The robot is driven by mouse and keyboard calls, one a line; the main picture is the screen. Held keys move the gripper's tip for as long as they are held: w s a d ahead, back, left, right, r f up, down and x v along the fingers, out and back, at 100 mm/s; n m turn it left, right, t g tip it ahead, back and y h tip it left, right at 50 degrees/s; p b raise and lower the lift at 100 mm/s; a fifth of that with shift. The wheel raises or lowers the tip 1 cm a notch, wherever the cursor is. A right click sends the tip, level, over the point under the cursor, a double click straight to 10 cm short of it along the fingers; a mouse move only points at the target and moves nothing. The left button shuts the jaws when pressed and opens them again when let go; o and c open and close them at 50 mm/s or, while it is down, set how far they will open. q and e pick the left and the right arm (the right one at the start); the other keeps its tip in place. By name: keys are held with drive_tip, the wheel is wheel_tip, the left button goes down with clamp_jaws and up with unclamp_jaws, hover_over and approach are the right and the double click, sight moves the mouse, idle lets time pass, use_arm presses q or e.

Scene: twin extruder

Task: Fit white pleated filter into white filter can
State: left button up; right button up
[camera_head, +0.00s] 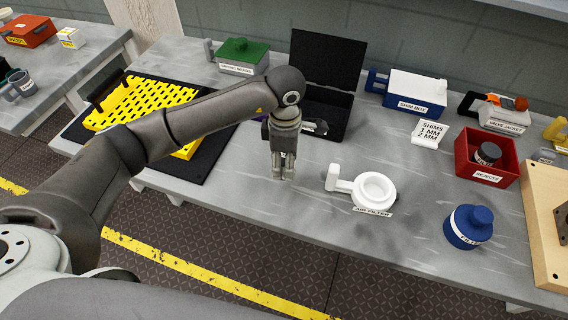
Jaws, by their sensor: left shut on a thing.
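The white filter can (374,189) stands on the grey bench right of the middle, behind an "AIR FILTER" label. It has a round rim with a recessed middle and a white handle block on its left side. My left gripper (283,177) points down over the bench, left of the can and apart from it. Its fingers are close together on a thing that they mostly hide, so I cannot make out what it is. I cannot pick out a separate white pleated filter. My right gripper is not in view.
An open black case (345,112) lies behind my left gripper. A yellow perforated tray (140,100) is at the left. A blue pot (467,226) and a red rejects bin (487,156) stand right of the can. The bench in front of the can is clear.

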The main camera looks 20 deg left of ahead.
use_arm(q)
drive_tip(key=s+d+r+b, duration=0.3)
drive_tip(key=s+d+r, duration=0.2)
drive_tip(key=s, duration=0.6)
wheel_tip(320, 180, up, 3)
drive_tip(key=shift+f, duration=0.1)
